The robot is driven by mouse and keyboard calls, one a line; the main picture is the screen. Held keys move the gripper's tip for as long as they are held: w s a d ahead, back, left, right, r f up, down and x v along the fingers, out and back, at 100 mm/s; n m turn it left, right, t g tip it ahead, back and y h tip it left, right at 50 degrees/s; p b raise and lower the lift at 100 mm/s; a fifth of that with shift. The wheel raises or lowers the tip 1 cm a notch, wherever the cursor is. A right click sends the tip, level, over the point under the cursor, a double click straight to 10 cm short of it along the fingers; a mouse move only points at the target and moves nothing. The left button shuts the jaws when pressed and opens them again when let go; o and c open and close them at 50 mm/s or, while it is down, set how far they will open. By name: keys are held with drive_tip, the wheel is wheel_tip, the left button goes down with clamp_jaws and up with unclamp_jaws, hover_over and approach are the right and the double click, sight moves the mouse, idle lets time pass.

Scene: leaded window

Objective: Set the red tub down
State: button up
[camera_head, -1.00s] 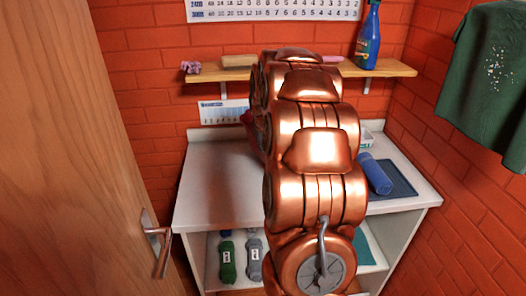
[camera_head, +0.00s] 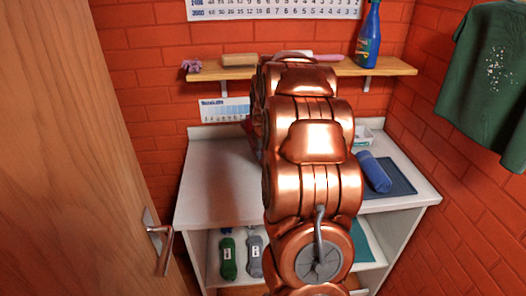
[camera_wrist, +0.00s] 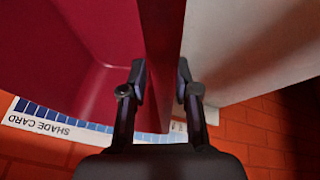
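The red tub (camera_wrist: 60,60) fills the upper left of the wrist view, with its wall or rim running between my fingers. My gripper (camera_wrist: 160,82) has one finger on each side of that wall and looks closed on it. In the head view only a small dark red piece of the tub (camera_head: 247,125) shows at the left edge of my copper arm, which hides the rest and the gripper. A pale surface, apparently the white counter (camera_head: 215,185), lies to the right of the tub in the wrist view. I cannot tell whether the tub touches it.
The counter's left part is clear. A blue roll (camera_head: 374,172) lies on a dark mat (camera_head: 402,184) at right, near a small white box (camera_head: 363,134). A wooden shelf (camera_head: 395,68) with a blue bottle (camera_head: 369,38) hangs above. A door (camera_head: 70,150) stands at left.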

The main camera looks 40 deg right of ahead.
drive_tip(key=shift+r, duration=0.35)
drive_tip(key=b+v, duration=0.2)
drive_tip(key=v, duration=0.9)
drive_tip(key=shift+a+r+b, duration=0.15)
drive_tip(key=shift+r+b, duration=0.1)
drive_tip(key=shift+b, duration=0.1)
